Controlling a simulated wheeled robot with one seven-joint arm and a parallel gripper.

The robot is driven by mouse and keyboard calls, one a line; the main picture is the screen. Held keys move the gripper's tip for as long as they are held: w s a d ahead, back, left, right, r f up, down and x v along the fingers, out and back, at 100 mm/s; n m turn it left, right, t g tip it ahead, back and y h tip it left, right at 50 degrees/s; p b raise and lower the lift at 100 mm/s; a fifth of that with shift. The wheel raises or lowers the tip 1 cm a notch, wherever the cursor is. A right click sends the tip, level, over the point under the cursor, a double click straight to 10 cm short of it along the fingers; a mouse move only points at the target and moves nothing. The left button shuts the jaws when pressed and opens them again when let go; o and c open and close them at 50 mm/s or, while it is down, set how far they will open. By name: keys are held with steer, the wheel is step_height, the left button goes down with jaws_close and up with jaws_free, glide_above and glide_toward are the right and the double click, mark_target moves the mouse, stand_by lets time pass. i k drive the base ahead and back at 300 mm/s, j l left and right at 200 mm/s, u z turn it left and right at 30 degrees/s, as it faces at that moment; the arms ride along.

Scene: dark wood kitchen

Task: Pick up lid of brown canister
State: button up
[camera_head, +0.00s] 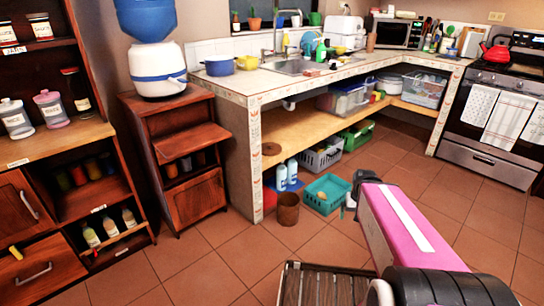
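A brown cylindrical canister (288,212) stands upright on the tiled floor by the counter's front left leg. Its top looks dark and open, but it is too small to be sure. A flat round reddish-brown disc (271,149) lies on the wooden shelf under the counter; it may be the lid, though I cannot tell for certain. My gripper (350,202) is at the far end of my pink arm, right of the canister and apart from it. It is small and partly hidden by the arm, so its fingers are unclear.
A teal basket (327,194) and blue-white bottles (281,176) stand on the floor beside the canister. The wooden shelf (310,128) and tiled counter leg (255,160) are close. A wooden cabinet (180,150) is at left. Open floor (215,262) lies in front.

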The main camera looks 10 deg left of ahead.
mark_target(267, 148)
steer(key=i+u, duration=0.3)
steer(key=i, duration=0.45)
steer(key=i+l+u, duration=0.1)
steer(key=i+u, duration=0.2)
steer(key=i, duration=0.5)
